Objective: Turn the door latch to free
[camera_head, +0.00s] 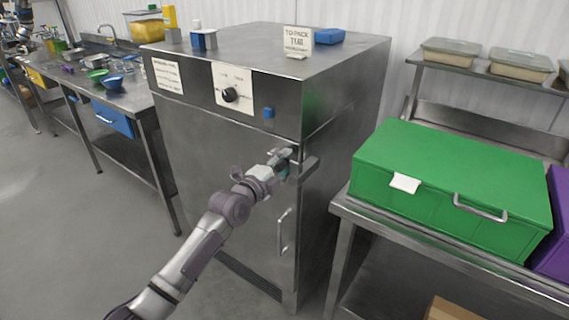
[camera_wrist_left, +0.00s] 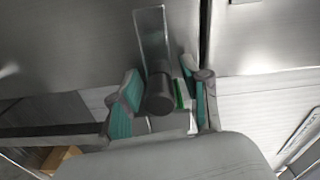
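The steel cabinet door (camera_head: 212,155) is closed in the head view. Its latch lies at the door's right edge, mostly hidden behind my left gripper (camera_head: 281,164) in the head view. In the left wrist view the latch (camera_wrist_left: 160,94) shows as a dark round end below a flat metal bar. My left gripper (camera_wrist_left: 163,108) has its teal-padded fingers spread on either side of that round end, with a gap on the right. I cannot tell whether the left finger touches it. A vertical door handle (camera_head: 283,231) is below. My right gripper is not in view.
The cabinet top (camera_head: 240,45) carries a sign and small blue items. A green case (camera_head: 450,180) sits on a steel table close to the cabinet's right. A long bench (camera_head: 130,100) with bowls stands left. Open floor (camera_head: 80,230) lies in front.

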